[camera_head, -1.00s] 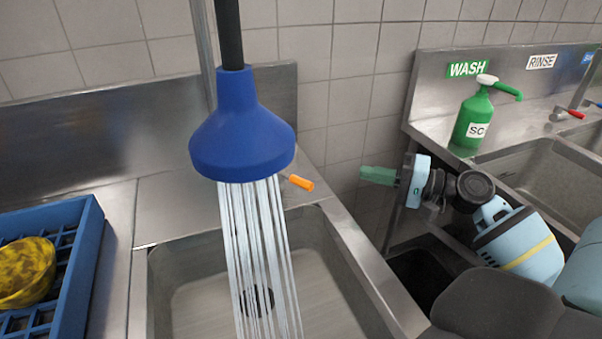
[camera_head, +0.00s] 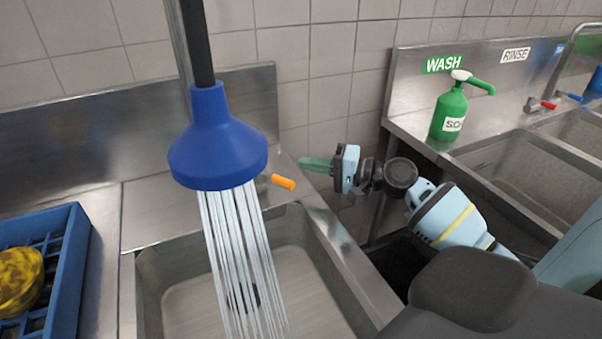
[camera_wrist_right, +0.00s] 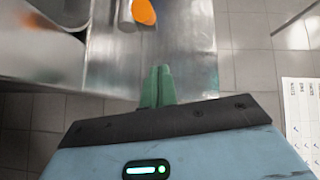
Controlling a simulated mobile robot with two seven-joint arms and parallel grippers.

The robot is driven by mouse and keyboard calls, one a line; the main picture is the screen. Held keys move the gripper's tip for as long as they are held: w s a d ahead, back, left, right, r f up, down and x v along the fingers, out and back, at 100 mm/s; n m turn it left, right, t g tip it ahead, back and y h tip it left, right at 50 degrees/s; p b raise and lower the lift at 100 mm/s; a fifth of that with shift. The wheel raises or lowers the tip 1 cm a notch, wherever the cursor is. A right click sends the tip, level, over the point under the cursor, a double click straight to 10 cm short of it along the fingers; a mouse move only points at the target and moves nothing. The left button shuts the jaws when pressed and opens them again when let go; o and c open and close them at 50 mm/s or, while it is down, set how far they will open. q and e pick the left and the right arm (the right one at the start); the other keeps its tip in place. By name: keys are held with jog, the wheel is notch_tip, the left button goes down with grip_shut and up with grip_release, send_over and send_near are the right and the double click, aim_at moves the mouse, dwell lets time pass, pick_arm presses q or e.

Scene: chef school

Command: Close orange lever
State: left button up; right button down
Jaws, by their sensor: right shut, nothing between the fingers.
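The orange lever (camera_head: 283,182) sticks out to the right from behind the blue spray head (camera_head: 217,145), above the back of the left sink. Water streams down from the spray head. My right gripper (camera_head: 303,163) is shut and empty, its green fingers just right of and slightly above the lever's tip, seemingly apart from it. In the right wrist view the orange lever (camera_wrist_right: 144,12) is at the top, beyond and left of the shut fingertips (camera_wrist_right: 159,70). My left gripper is not in view.
The left sink's steel rim (camera_head: 340,255) lies below my right gripper. A blue rack (camera_head: 70,265) with a yellow item (camera_head: 18,278) is at the left. A green soap bottle (camera_head: 449,115) stands by the right sink (camera_head: 520,170). A tiled wall is behind.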

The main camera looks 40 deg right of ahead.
aim_at(275, 181)
jog(key=a+p, duration=0.1)
jog(key=a, duration=0.1)
jog(key=shift+s+a+f, duration=0.1)
jog(key=shift+s+a, duration=0.05)
jog(key=shift+a, duration=0.2)
jog(key=shift+s+a+f, duration=0.15)
jog(key=shift+s+a, duration=0.05)
jog(key=shift+a, duration=0.35)
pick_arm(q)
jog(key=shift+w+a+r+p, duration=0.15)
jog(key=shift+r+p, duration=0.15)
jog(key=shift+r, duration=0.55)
pick_arm(e)
jog(key=shift+a+f, duration=0.1)
jog(key=shift+f, duration=0.05)
